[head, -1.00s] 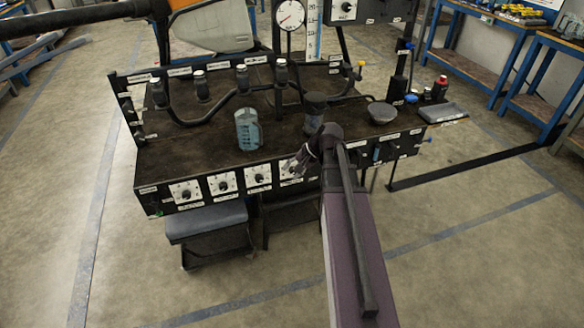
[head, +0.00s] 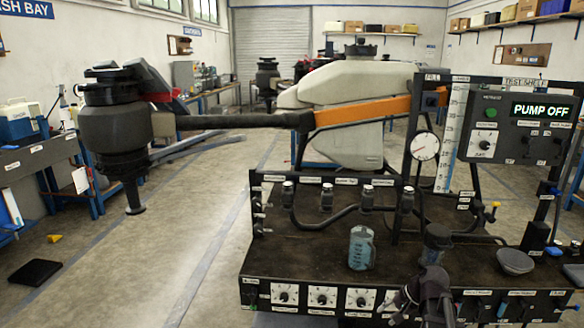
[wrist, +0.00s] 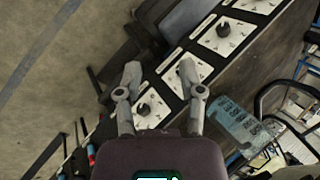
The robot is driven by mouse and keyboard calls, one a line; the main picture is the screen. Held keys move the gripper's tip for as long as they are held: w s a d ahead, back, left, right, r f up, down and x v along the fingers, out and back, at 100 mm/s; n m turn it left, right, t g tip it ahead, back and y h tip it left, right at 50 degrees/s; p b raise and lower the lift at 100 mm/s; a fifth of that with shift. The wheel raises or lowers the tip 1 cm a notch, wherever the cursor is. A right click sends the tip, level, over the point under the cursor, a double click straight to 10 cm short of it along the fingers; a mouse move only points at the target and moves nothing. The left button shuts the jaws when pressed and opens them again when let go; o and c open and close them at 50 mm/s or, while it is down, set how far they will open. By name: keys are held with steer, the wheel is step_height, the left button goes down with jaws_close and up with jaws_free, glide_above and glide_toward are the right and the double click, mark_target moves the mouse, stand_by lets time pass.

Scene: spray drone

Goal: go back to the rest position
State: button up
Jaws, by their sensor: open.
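My gripper (head: 412,296) is in front of the test bench at the bottom of the head view. In the wrist view my gripper (wrist: 158,82) has its two fingers spread apart with nothing between them. Beyond the fingers is the bench's front panel with several white dial plates (wrist: 225,36) and black knobs. The dark bench top (head: 300,252) holds a clear bluish measuring jug (head: 361,248), which stands upright and apart from my gripper. The jug (wrist: 238,122) also shows right of the fingers in the wrist view. A dark cup (head: 436,245) stands behind my gripper.
A grey bowl (head: 515,262) sits at the bench's right. A hose with several nozzles (head: 326,196) runs along the back. A control box reads PUMP OFF (head: 541,110). A large spray drone (head: 345,110) stands behind, its rotor arm reaching left. The floor left of the bench is mostly clear.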

steer(key=s+a+f+n+g+h, duration=0.25)
steer(key=s+a+n+h, duration=0.25)
steer(key=s+a+n, duration=0.55)
step_height(320, 180, up, 22)
steer(key=w+a+m+p, duration=0.1)
steer(key=w+m+p, duration=0.1)
steer(key=p, duration=1.9)
steer(key=shift+f+m, duration=0.25)
steer(key=shift+m, duration=0.1)
